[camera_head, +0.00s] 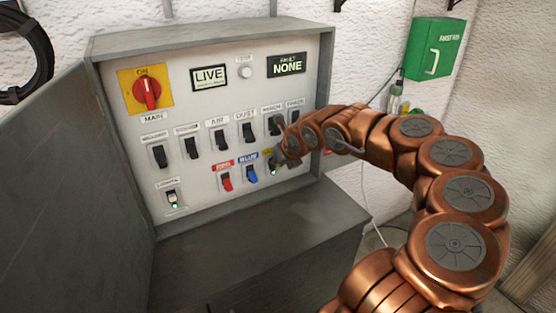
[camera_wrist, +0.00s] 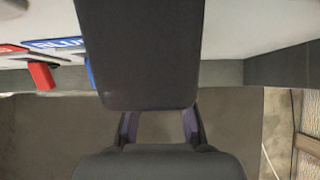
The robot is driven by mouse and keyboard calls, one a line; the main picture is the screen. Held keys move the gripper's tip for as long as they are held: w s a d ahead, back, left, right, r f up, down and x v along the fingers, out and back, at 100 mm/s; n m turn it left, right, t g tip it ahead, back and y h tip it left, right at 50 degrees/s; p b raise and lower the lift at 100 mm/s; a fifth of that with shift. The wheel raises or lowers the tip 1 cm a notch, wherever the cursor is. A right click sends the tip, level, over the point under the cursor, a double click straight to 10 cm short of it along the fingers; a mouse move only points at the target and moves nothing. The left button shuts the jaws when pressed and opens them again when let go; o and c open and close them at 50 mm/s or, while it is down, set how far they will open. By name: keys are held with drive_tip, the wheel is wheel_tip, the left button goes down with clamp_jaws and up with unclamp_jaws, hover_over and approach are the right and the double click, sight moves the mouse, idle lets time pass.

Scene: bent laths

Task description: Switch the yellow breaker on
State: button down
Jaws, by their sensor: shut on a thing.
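The yellow breaker (camera_head: 273,168) is at the right end of the lower row on the panel, under a small yellow label (camera_head: 267,153). My gripper (camera_head: 277,162) is at this breaker and shut on its lever, covering most of it. A small green light shows at the breaker's lower end. In the wrist view my gripper's dark fingers (camera_wrist: 138,60) fill the middle and hide the yellow breaker. The lever's exact position cannot be told.
The red breaker (camera_head: 227,182) and blue breaker (camera_head: 251,174) sit close to the left. Several black breakers form the row above. A red main knob (camera_head: 147,93) is at upper left. The LIVE display (camera_head: 209,77) and NONE display (camera_head: 287,64) are lit. The open door (camera_head: 75,180) stands left.

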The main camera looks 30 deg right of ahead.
idle(0.3)
drive_tip(key=c, duration=1)
unclamp_jaws()
drive_tip(key=shift+c, duration=0.2)
drive_tip(key=shift+r, duration=0.1)
drive_tip(key=v, duration=1.2)
